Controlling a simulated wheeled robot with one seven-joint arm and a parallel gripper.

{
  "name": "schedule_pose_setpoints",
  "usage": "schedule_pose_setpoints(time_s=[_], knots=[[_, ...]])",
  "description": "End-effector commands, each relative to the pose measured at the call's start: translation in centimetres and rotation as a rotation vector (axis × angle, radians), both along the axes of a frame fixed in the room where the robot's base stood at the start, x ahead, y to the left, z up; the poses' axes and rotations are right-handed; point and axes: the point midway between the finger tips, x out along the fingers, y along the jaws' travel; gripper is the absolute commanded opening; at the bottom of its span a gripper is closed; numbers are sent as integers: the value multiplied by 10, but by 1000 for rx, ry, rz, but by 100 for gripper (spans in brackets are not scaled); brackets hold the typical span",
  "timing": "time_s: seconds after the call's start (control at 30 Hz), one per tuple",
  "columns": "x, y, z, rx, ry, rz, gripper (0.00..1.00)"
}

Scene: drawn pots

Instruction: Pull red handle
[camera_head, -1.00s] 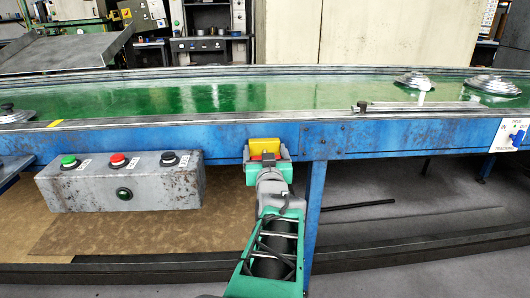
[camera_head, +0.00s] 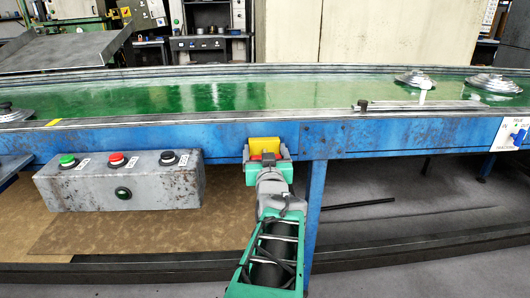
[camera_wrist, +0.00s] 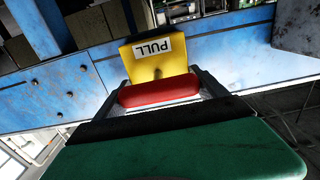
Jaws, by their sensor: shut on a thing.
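The red handle (camera_wrist: 159,91) is a rounded bar between my two fingers in the wrist view. It sits below a yellow plate (camera_wrist: 150,60) marked "PULL", which reads upside down there. In the head view the yellow plate (camera_head: 264,145) is on the blue front rail of the conveyor, and my arm hides most of the handle. My gripper (camera_wrist: 159,92) is shut on the red handle. In the head view my gripper (camera_head: 267,160) is at the rail, just below the plate.
A grey control box (camera_head: 120,183) with green, red and black buttons is left of my arm. The green conveyor belt (camera_head: 270,94) carries several metal lids. A blue leg (camera_head: 315,210) stands close to the right of my arm. A blue switch (camera_head: 517,135) is at far right.

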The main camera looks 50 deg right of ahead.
Motion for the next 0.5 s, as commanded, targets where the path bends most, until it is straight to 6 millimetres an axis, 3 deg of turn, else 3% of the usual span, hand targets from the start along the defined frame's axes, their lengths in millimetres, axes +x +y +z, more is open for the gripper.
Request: schedule_pose_setpoints(time_s=[0.17,0.43,0.47,0.5], knots=[[-15,16,-4,1,2,-2,8],[-15,17,-3,3,3,-1,8],[-15,17,-3,3,3,-1,83],[-15,17,-3,3,3,-1,86]])
